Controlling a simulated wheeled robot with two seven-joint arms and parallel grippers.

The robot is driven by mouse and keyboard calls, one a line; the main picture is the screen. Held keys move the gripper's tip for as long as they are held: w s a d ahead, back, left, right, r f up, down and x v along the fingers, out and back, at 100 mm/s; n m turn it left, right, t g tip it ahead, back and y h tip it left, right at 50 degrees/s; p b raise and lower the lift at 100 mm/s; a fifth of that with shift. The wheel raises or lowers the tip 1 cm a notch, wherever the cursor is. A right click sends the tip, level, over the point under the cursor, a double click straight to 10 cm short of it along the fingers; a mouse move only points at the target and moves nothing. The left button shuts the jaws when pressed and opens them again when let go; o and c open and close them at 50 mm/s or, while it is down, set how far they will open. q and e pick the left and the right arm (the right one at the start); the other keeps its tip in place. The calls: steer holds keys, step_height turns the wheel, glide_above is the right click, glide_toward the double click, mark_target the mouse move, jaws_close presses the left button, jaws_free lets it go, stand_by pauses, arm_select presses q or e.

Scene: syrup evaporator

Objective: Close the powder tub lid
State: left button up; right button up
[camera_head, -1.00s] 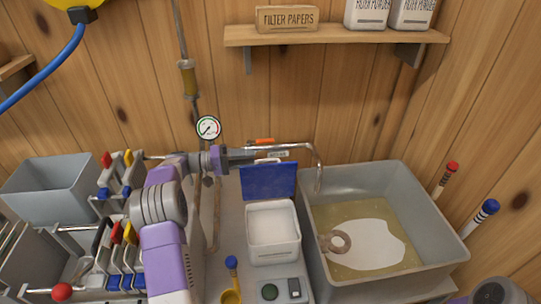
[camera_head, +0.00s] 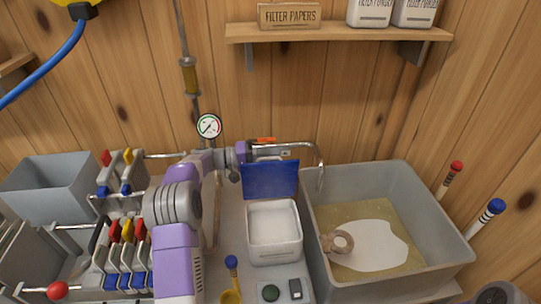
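The white powder tub (camera_head: 273,256) stands on the worktop left of the big grey basin, with pale powder inside. Its blue lid (camera_head: 270,180) is open, standing up at the tub's back edge. My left gripper (camera_head: 277,150) reaches in from the left, just behind and above the lid's top edge. The lid hides part of the gripper; whether it touches the lid and how far its fingers are apart I cannot tell. My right gripper is out of view.
The grey basin (camera_head: 447,237) with liquid and a pale sheet lies right of the tub. A metal pipe (camera_head: 320,165) arches behind the lid. Racks of coloured-handled valves (camera_head: 125,250) crowd the left. A shelf (camera_head: 330,33) hangs above.

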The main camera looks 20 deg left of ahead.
arm_select(q)
jaws_close()
stand_by(0.3)
stand_by(0.7)
steer(key=shift+o, duration=2.3)
jaws_free()
steer(key=p+v, duration=0.2)
steer(key=v, duration=0.5)
steer(key=shift+a, duration=0.3)
steer(key=shift+s, duration=0.15)
